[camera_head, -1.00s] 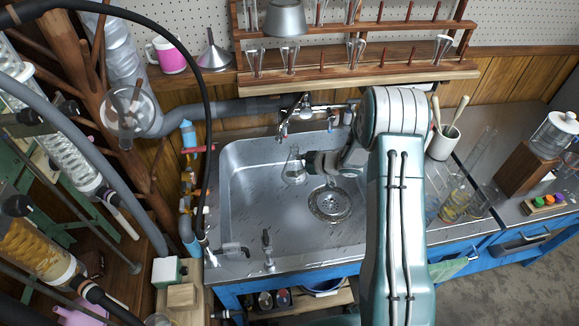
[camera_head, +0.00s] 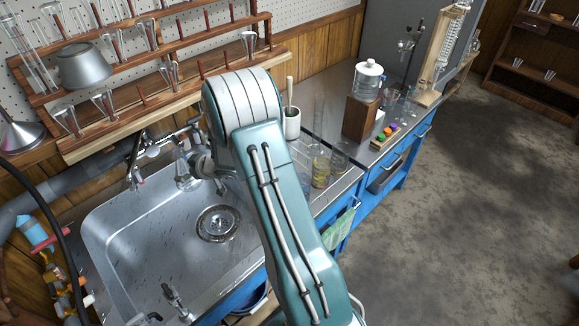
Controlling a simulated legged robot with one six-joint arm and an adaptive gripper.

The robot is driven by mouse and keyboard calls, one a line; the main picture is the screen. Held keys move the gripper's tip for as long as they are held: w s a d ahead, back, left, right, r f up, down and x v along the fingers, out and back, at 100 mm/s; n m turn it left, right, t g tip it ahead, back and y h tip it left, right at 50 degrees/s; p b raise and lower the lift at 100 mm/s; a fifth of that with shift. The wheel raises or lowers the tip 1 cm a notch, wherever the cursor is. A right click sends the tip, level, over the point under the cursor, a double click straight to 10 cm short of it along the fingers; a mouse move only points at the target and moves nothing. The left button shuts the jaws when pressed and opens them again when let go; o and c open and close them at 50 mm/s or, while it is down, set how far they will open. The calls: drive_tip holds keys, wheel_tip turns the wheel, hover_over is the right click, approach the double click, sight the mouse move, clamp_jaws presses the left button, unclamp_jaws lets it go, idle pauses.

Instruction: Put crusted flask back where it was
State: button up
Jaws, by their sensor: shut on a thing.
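A small clear conical flask (camera_head: 184,178) hangs over the back right part of the sink, close to the tap. My gripper (camera_head: 196,166) is shut on it from the right. The fingers are small here and partly hidden behind my arm. The flask looks upright and above the sink floor. I cannot make out any crust on it at this size.
The steel sink (camera_head: 130,235) lies below, with its tap (camera_head: 135,175) beside the flask. A wooden peg rack (camera_head: 180,90) is on the wall behind. Bare counter (camera_head: 325,85) shows farther back.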

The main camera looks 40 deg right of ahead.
drive_tip(key=s+d+r+m+t+h, duration=0.1)
drive_tip(key=d+r+m+h, duration=0.15)
drive_tip(key=d, duration=0.25)
drive_tip(key=s+d+r+m+h, duration=0.1)
drive_tip(key=s+d+m+h, duration=0.15)
drive_tip(key=d, duration=0.25)
drive_tip(key=s+d+r+m+g+h, duration=0.1)
drive_tip(key=s+d+m+g+h, duration=0.4)
drive_tip(key=s+d+m+h, duration=0.85)
drive_tip(key=w+d+f+y, duration=0.1)
drive_tip(key=w+d+f, duration=0.1)
drive_tip(key=d+f, duration=0.1)
drive_tip(key=w+d+f+n+y, duration=0.1)
drive_tip(key=w+d+f, duration=0.1)
drive_tip(key=d+f, duration=0.1)
drive_tip(key=w+d+f+n+y, duration=0.1)
drive_tip(key=w+d+f, duration=0.1)
drive_tip(key=d+f, duration=0.1)
drive_tip(key=shift+d+f+g, duration=0.3)
drive_tip(key=shift+d+f, duration=0.05)
drive_tip(key=shift+f, duration=0.25)
wheel_tip(320, 180, down, 3)
drive_tip(key=shift+r, duration=0.1)
drive_tip(key=o, duration=1)
